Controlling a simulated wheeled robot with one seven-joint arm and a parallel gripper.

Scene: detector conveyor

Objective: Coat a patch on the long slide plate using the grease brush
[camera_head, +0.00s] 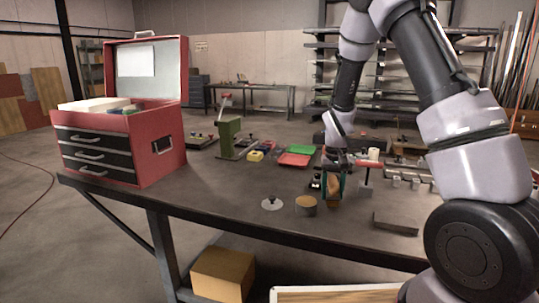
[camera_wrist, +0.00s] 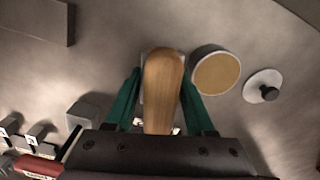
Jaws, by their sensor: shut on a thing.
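My gripper (camera_head: 333,184) is above the bench, right of the grease tin (camera_head: 306,205). In the wrist view its green fingers (camera_wrist: 160,90) are shut on the wooden handle of the grease brush (camera_wrist: 163,75), which also shows in the head view (camera_head: 334,192). The bristles are hidden. The open tin (camera_wrist: 215,72) has a tan fill and stands beside the brush. Its round lid (camera_wrist: 264,86) with a dark knob lies apart from it. A dark flat bar (camera_head: 396,223) lies near the front edge at right; I cannot tell if it is the long slide plate.
A red toolbox (camera_head: 148,140) stands open at the bench's left end. A green post (camera_head: 230,138), a red tray (camera_head: 296,158) and a red-topped stand (camera_head: 365,178) are farther back. Several small metal blocks (camera_head: 414,183) stand at right. Bench left of the lid is clear.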

